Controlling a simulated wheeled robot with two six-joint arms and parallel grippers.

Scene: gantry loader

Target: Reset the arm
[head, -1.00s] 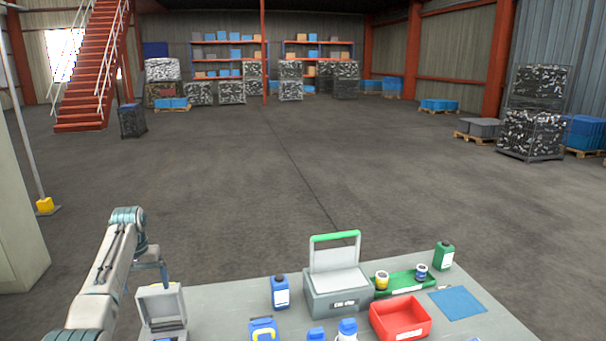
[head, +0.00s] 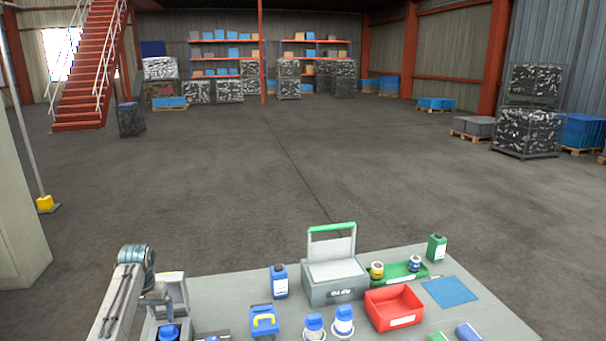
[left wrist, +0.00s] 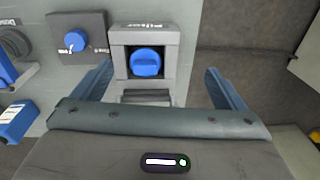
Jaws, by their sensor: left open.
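My left gripper (left wrist: 158,66) is open and empty; its two fingers sit on either side of a grey filter box in the left wrist view. The filter box (left wrist: 116,40) holds a round blue cap (left wrist: 147,62) in its opening. In the head view my left arm reaches over the filter box (head: 172,276) at the table's left end and partly hides it. The blue cap (head: 168,332) shows there low in the frame. My right gripper is not in view.
A dark panel with a blue knob (left wrist: 75,41) is beside the filter box. The table also holds a grey lidded bin (head: 334,282), a red tray (head: 394,308), a green tray (head: 402,274), blue bottles (head: 279,282) and a blue mat (head: 450,292). Open floor lies beyond.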

